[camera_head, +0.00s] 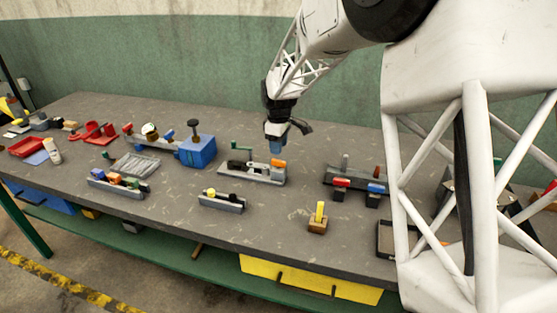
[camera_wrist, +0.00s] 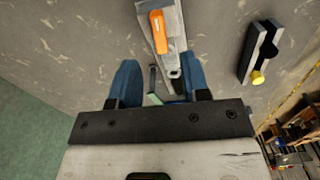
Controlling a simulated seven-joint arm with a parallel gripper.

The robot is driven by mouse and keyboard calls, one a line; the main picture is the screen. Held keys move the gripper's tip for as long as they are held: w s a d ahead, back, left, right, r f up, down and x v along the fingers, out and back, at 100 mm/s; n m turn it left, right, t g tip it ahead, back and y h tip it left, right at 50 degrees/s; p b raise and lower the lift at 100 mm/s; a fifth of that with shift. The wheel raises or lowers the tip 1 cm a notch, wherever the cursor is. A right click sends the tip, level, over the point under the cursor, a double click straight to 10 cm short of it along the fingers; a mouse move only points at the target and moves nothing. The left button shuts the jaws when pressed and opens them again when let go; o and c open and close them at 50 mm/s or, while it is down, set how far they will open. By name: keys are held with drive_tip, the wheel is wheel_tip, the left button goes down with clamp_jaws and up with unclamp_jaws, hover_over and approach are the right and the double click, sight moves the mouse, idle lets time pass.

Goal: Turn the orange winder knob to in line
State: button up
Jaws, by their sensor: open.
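The orange winder knob (camera_head: 278,163) sits on the right end of a long grey fixture (camera_head: 262,181) in the middle of the table. In the wrist view the orange knob (camera_wrist: 158,32) is an elongated bar, its long side roughly along the grey base. My gripper (camera_head: 276,149) points down just above the fixture near the knob. In the wrist view its blue fingers (camera_wrist: 159,62) are apart with nothing held. The orange knob lies beyond the fingertips, and I see no contact. The fixture's dark green crank (camera_head: 241,147) stands at its left part.
A grey fixture with a yellow knob (camera_head: 221,204) stands in front. A blue box (camera_head: 197,151) is to the left. A dark fixture with red and blue handles (camera_head: 352,180) is to the right. A wooden block with a yellow peg (camera_head: 318,223) stands front right.

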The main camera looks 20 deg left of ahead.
sight(279, 161)
drive_tip(key=shift+f, duration=3.05)
clamp_jaws()
